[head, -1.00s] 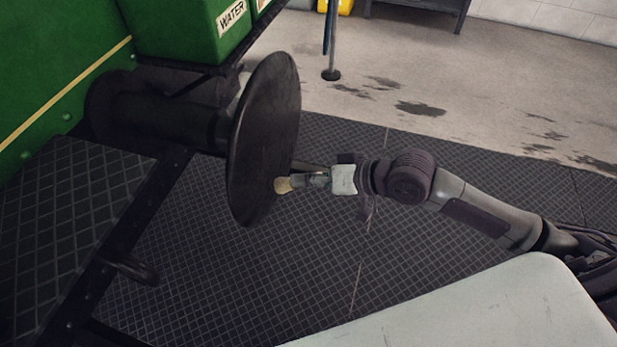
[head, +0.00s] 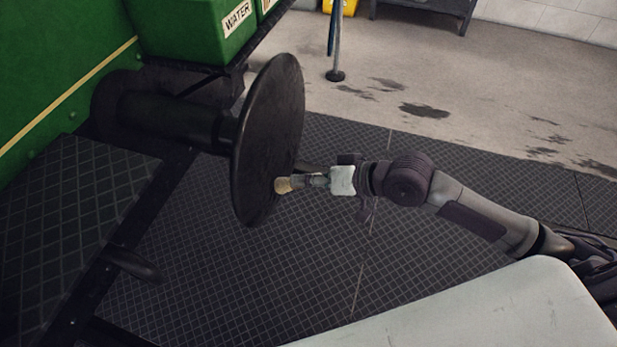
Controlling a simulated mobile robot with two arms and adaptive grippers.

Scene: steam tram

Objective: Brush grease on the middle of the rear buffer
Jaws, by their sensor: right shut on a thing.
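The rear buffer (head: 268,130) is a dark round disc on a thick shaft that comes out of the green tram side. My right gripper (head: 318,180) is to the right of the disc and is shut on a brush. The pale bristles of the brush (head: 284,185) point left at the lower right part of the disc face. They overlap the disc in the picture and look close to it; I cannot tell whether they touch. The handle is mostly hidden by the gripper. No grease can be made out on the disc. My left gripper is not in view.
A dark ribbed step (head: 75,205) and a dark hook-like bar (head: 133,264) are at the left. A green box labelled WATER (head: 190,30) is above the buffer. A thin post (head: 335,50) stands behind. The ribbed floor mat (head: 230,270) is clear below.

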